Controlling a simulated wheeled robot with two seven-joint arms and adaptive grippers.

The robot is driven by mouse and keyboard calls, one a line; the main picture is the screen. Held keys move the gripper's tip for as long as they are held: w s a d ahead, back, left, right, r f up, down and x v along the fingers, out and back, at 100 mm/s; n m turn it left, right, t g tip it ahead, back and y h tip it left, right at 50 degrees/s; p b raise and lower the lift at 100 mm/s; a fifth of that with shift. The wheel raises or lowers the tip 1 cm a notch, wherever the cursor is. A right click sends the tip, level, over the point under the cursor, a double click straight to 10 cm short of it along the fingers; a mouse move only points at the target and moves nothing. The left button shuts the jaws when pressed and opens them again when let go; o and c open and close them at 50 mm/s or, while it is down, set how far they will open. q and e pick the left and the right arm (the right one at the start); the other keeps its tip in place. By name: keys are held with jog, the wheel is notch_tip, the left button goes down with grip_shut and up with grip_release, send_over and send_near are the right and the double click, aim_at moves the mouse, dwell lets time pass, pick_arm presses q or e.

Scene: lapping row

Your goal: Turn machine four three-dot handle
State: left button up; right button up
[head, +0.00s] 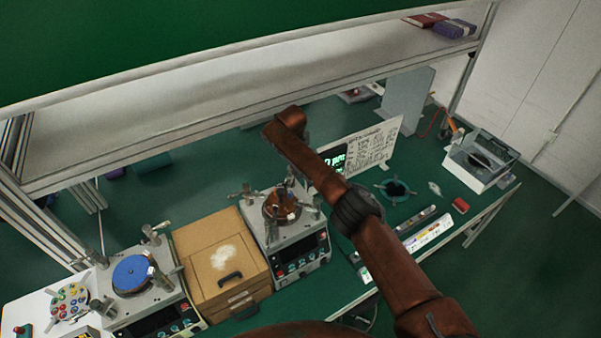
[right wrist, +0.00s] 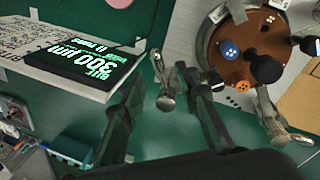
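A lapping machine (head: 283,251) with a round copper-brown plate (head: 281,209) stands on the green bench. Metal clamp handles surround the plate. In the right wrist view the plate (right wrist: 259,37) carries a blue dotted disc (right wrist: 228,49), an orange dotted disc (right wrist: 243,87) and a black knob (right wrist: 263,69); the dots are too small to count surely. My right gripper (right wrist: 163,82) is open, its dark fingers on either side of a metal clamp handle (right wrist: 166,97). I cannot tell whether they touch it. My right arm hides part of the machine's surroundings in the head view. My left gripper is out of view.
A wooden box (head: 217,268) stands left of this machine, and a machine with a blue plate (head: 132,274) is further left. A display (right wrist: 93,62) showing 300 µm and a written board (head: 378,146) stand to the right. A shelf (head: 230,95) runs behind.

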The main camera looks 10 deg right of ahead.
notch_tip(320, 180, up, 9)
jog(key=s+a, duration=0.1)
jog(key=shift+s+f, duration=0.15)
jog(key=shift+a, duration=0.1)
dwell(0.3)
